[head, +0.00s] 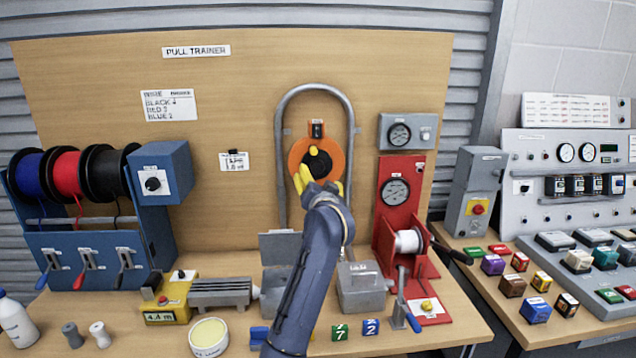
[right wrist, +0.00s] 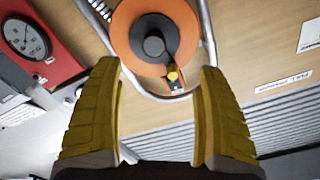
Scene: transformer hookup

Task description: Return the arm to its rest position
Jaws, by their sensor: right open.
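My right gripper (head: 305,179) has yellow fingers and is raised in front of the wooden board, at the lower left of an orange disc (head: 331,150) with a black hub. In the right wrist view, my right gripper (right wrist: 160,110) is open with nothing between its fingers. The orange disc (right wrist: 124,30) lies beyond the fingertips there, with a small yellow knob (right wrist: 173,74) on its dark crank. I cannot tell whether a finger touches the disc. My dark blue right arm reaches up from the bottom middle of the head view. My left gripper is not in view.
A grey tube frame (head: 281,150) arches around the disc. A red gauge stand (head: 395,190) with a white spool is close on the right. Blue, red and black wire reels (head: 68,174) stand at the left. Grey boxes and a round tub (head: 209,337) crowd the bench.

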